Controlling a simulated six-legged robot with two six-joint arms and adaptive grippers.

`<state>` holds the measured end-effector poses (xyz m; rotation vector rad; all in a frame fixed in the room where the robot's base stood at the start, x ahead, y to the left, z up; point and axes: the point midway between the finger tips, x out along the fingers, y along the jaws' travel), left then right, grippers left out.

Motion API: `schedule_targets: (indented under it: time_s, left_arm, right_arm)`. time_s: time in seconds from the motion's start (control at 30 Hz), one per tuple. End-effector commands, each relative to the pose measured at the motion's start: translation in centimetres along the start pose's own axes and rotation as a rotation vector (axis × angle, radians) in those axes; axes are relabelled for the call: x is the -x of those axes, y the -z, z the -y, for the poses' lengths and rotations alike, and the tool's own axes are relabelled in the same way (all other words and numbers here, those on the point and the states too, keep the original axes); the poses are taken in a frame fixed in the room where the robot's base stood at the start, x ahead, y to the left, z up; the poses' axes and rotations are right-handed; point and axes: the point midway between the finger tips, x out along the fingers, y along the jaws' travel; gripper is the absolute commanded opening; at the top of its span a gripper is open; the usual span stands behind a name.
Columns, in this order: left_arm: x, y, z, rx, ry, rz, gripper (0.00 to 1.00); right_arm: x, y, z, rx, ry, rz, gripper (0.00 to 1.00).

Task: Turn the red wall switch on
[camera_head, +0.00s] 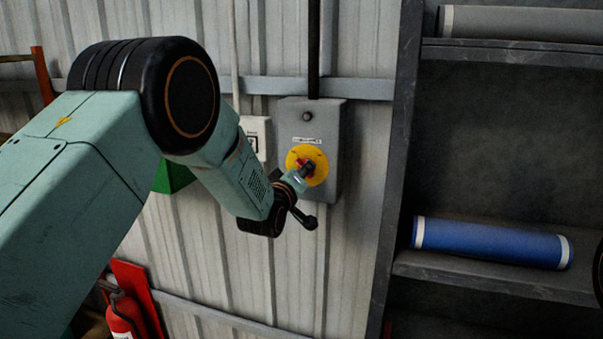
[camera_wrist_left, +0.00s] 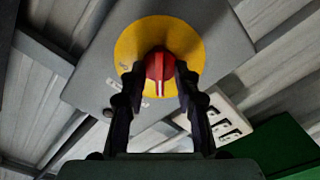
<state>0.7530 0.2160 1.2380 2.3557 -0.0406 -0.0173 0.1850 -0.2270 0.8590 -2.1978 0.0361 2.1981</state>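The red wall switch (camera_head: 302,163) is a rotary knob on a yellow round plate (camera_head: 318,154), fixed to a grey box (camera_head: 325,117) on the wall. In the left wrist view the red knob (camera_wrist_left: 160,68) shows a white line pointing toward the bottom of the picture. My left gripper (camera_wrist_left: 159,70) is open, with one finger on each side of the knob and small gaps visible between. In the head view the left gripper (camera_head: 299,178) is at the yellow plate and covers part of the knob. My right gripper is not in view.
A white socket box (camera_head: 257,136) sits left of the switch box, with a green object (camera_head: 172,177) further left. A red fire extinguisher (camera_head: 122,316) stands low left. A dark shelf on the right holds a blue roll (camera_head: 490,242) and a grey roll (camera_head: 520,23).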

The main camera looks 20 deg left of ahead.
Motion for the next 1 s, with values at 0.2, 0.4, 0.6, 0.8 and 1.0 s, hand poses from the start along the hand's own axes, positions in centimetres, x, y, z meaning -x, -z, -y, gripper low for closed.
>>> schedule_targets:
  time_s: [0.2, 0.4, 0.6, 0.8, 1.0]
  left_arm:
    - [0.01, 0.03, 0.01, 0.0, 0.0, 0.0, 0.11]
    - [0.02, -0.04, 0.01, -0.001, 0.0, 0.001, 0.0]
    - [0.03, -0.1, -0.02, -0.002, -0.001, 0.003, 0.0]
    - [0.04, -0.09, 0.07, -0.017, 0.001, 0.002, 0.0]
    - [0.03, -0.16, 0.1, -0.098, 0.0, 0.002, 0.0]
  right_arm:
    - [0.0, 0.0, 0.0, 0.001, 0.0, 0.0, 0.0]
    - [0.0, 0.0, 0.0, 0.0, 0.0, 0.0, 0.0]
    - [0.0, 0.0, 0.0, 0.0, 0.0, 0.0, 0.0]
    - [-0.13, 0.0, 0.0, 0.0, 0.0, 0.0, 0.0]
    - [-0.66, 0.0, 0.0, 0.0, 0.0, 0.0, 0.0]
